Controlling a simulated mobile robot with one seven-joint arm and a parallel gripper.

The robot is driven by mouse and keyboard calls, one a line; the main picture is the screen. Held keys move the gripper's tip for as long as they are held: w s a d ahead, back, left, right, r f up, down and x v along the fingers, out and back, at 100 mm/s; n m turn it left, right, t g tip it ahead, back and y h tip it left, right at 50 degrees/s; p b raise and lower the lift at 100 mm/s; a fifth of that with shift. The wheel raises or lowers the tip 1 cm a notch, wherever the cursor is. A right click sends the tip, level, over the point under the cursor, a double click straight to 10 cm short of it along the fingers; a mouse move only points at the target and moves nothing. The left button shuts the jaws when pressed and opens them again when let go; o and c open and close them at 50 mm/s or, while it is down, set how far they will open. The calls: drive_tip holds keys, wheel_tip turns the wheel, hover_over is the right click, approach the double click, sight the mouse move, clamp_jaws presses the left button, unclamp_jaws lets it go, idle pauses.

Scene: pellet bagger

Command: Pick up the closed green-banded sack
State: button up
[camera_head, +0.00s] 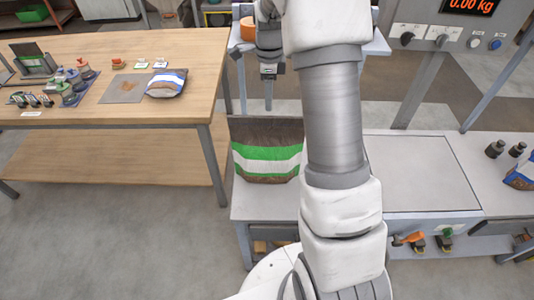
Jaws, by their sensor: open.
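The green-banded sack (266,153) stands upright on the grey bench (262,203) in the middle of the view. My gripper (268,100) is above and behind the sack's top edge in the picture, fingers pointing down. It is open and apart from the sack as far as I can see; the far finger is partly hidden.
A wooden table (110,60) on the left holds a small blue-banded sack (166,82), a grey mat (123,89) and several small weights or stamps. A scale display (470,5) reads 0.00 kg. A flat plate (420,172) lies right of my arm, with a blue bag (520,172) beyond.

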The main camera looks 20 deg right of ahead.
sight(267, 124)
drive_tip(key=f, duration=0.4)
drive_tip(key=f+p, duration=0.1)
drive_tip(key=f, duration=0.4)
drive_tip(key=shift+w+a+f, duration=0.1)
drive_tip(key=shift+w+a, duration=0.05)
drive_tip(key=shift+w, duration=0.05)
clamp_jaws()
drive_tip(key=shift+w, duration=0.1)
idle(1.1)
